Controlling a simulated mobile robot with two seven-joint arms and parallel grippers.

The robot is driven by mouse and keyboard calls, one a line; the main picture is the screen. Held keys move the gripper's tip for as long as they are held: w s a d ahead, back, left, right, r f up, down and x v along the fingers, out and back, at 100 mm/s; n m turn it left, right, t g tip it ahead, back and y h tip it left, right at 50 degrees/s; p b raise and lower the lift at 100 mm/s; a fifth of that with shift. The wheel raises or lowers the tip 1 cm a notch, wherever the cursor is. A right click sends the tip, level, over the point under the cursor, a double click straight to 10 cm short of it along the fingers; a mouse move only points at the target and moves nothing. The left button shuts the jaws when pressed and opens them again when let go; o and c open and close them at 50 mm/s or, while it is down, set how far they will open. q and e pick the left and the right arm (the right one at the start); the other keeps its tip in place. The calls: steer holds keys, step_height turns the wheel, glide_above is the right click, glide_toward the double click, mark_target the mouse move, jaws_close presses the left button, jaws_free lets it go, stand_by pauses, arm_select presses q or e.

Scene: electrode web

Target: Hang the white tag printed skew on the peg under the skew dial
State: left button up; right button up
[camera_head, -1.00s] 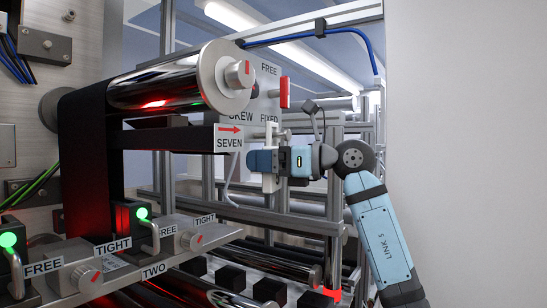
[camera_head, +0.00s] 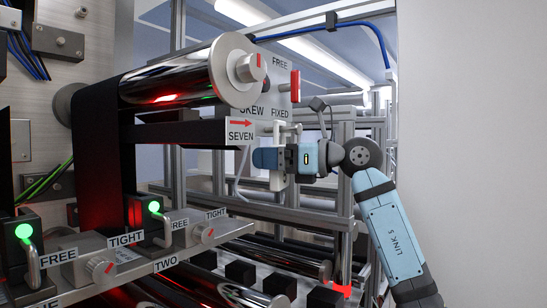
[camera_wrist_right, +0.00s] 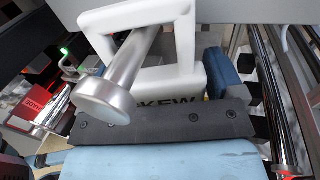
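The white tag (camera_wrist_right: 182,83) is a thick frame with a loop; dark letters, partly covered, show on its lower bar in the right wrist view. My right gripper (camera_head: 281,158) is shut on its lower part, just below the skew plate (camera_head: 273,98). The metal peg (camera_wrist_right: 122,82) has a wide round cap and runs through the loop opening, under the top bar. Whether the tag's weight rests on the peg cannot be told. The skew dial (camera_head: 295,86) has a red handle, with FREE above and FIXED below. My left gripper is not in view.
A black arm with a SEVEN label (camera_head: 240,131) is close left of my right gripper. A shiny roller (camera_head: 180,76) is above it. TIGHT/FREE knobs (camera_head: 101,266) and green-lit levers stand lower left. A blank pale wall (camera_head: 470,130) is at right.

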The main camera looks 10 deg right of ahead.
steer(key=shift+o, duration=0.8)
steer(key=shift+s+d+f, duration=0.1)
steer(key=shift+s+d, duration=0.15)
steer(key=shift+d, duration=0.2)
steer(key=b+v, duration=0.4)
steer(key=v, duration=0.8)
steer(key=s+f+m+t+h+p, duration=0.15)
steer(key=f+m+t, duration=0.25)
steer(key=f+m, duration=0.9)
steer(key=s+a+f+m+t+h, duration=0.1)
steer(key=f+m+t+h, duration=0.25)
steer(key=f+m, duration=0.9)
steer(key=s+f+m+t+h+p, duration=0.1)
steer(key=f+m+t, duration=0.45)
steer(key=f, duration=1.35)
steer(key=s+a+f+m+g+h, duration=0.1)
steer(key=s+f+m+g+h, duration=0.2)
steer(key=s+f, duration=0.9)
steer(key=s+a+f+m+g+h+p, duration=0.1)
steer(key=s+f+m+g+h, duration=0.2)
steer(key=s+f+m+g, duration=0.5)
steer(key=s+f+m, duration=0.3)
steer(key=s+f, duration=0.1)
steer(key=f, duration=0.4)
steer(key=shift+s+f+p, duration=0.2)
steer(key=shift+f+p, duration=0.1)
steer(key=shift+f, duration=0.05)
